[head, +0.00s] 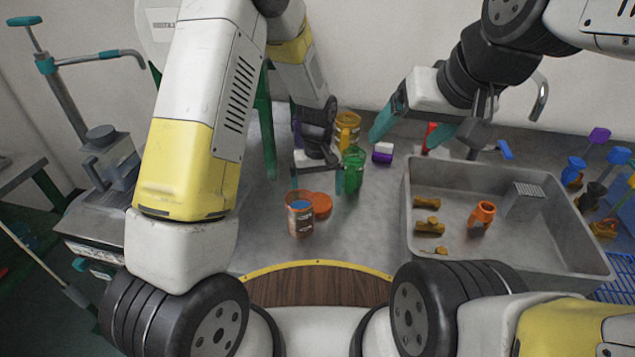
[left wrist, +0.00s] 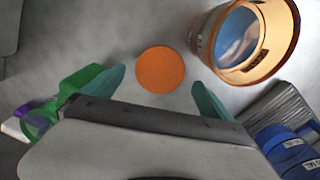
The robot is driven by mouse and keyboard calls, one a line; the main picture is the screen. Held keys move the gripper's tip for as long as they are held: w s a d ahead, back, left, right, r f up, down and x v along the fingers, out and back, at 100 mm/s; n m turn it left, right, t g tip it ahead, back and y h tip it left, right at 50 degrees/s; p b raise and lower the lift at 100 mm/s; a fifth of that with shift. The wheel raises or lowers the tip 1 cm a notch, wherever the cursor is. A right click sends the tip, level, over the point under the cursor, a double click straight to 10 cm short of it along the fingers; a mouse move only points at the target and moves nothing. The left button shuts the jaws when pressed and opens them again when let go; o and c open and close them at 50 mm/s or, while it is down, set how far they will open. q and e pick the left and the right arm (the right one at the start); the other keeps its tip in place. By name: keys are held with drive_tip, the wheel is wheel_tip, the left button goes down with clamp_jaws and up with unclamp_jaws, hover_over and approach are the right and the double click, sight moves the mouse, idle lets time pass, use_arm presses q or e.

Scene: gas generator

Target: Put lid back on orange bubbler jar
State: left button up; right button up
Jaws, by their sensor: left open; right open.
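The orange bubbler jar (head: 300,221) stands upright and open on the grey table. In the left wrist view the jar (left wrist: 272,63) is at upper right, with something blue inside. Its orange lid (head: 322,204) lies just right of and behind the jar. In the left wrist view the round lid (left wrist: 160,69) shows ahead of and between my fingertips, not held. My left gripper (head: 317,182) is open, pointing down above and behind the lid; its fingers (left wrist: 159,84) also show in the left wrist view. My right gripper (head: 410,132) is open and empty, high at the right back.
A green jar (head: 354,174) stands close to my left gripper, with a yellow jar (head: 347,133) behind. A purple and white piece (head: 383,152) lies farther right. A large grey tray (head: 500,255) with orange fittings fills the right. Table in front of the jar is clear.

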sight(317, 201)
use_arm(q)
wheel_tip(317, 201, down, 3)
drive_tip(key=shift+w+f, duration=0.1)
drive_tip(key=shift+f, duration=0.05)
drive_tip(key=c, duration=1.5)
wheel_tip(317, 201, up, 10)
drive_tip(key=shift+r, duration=0.1)
drive_tip(key=shift+c, duration=0.3)
